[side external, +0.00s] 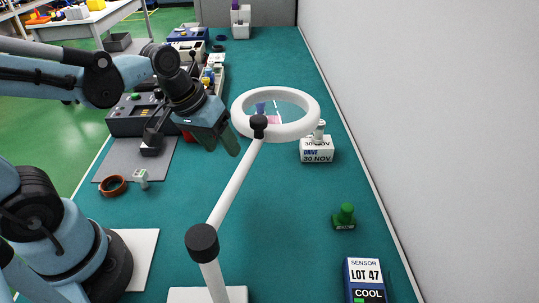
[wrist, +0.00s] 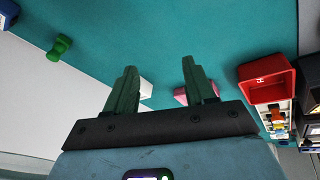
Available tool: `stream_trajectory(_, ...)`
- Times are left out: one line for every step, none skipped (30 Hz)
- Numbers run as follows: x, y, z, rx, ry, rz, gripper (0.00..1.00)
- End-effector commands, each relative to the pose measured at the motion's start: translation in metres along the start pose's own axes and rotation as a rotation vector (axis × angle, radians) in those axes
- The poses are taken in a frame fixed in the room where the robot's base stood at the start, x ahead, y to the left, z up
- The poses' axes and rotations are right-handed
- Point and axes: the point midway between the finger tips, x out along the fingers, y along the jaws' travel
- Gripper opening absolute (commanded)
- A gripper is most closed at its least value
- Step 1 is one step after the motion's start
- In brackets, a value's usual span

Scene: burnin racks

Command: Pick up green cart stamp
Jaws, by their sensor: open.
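The green stamp (side external: 344,216) stands upright on the teal bench at the right, with a round knob on a low base and pale lettering on its front. A green knobbed piece that looks like the same stamp shows at the upper left of the wrist view (wrist: 60,47). My gripper (side external: 222,146) is above the bench, left of the lamp ring and well away from the stamp. Its green fingers (wrist: 159,66) are apart with nothing between them.
A white ring magnifier lamp (side external: 241,122) on a slanted pole stands between my gripper and the stamp. A white date block (side external: 317,156) and a blue sensor box (side external: 350,283) are near the wall. A red bin (wrist: 267,91) shows at the right of the wrist view.

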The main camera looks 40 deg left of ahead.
Motion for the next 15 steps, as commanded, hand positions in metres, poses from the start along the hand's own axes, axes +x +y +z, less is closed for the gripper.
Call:
stream_trajectory(0.008, 0.004, -0.002, -0.04, -0.043, 0.007, 0.54)
stream_trajectory(0.012, 0.006, -0.002, -0.066, -0.068, 0.01, 0.54)
stream_trajectory(0.018, 0.009, -0.002, -0.101, -0.103, 0.016, 0.54)
stream_trajectory(0.022, 0.011, -0.002, -0.128, -0.127, 0.02, 0.54)
stream_trajectory(0.026, 0.014, -0.002, -0.158, -0.152, 0.028, 0.54)
stream_trajectory(0.032, 0.018, -0.002, -0.203, -0.183, 0.04, 0.54)
stream_trajectory(0.036, 0.022, -0.003, -0.239, -0.205, 0.052, 0.54)
stream_trajectory(0.04, 0.026, -0.003, -0.278, -0.228, 0.066, 0.54)
stream_trajectory(0.046, 0.033, -0.004, -0.334, -0.257, 0.088, 0.54)
stream_trajectory(0.05, 0.038, -0.005, -0.378, -0.281, 0.106, 0.54)
stream_trajectory(0.054, 0.043, -0.006, -0.422, -0.304, 0.125, 0.54)
stream_trajectory(0.059, 0.05, -0.007, -0.484, -0.337, 0.149, 0.54)
stream_trajectory(0.063, 0.056, -0.008, -0.53, -0.363, 0.167, 0.54)
stream_trajectory(0.067, 0.061, -0.009, -0.575, -0.388, 0.185, 0.54)
stream_trajectory(0.072, 0.068, -0.01, -0.633, -0.424, 0.207, 0.54)
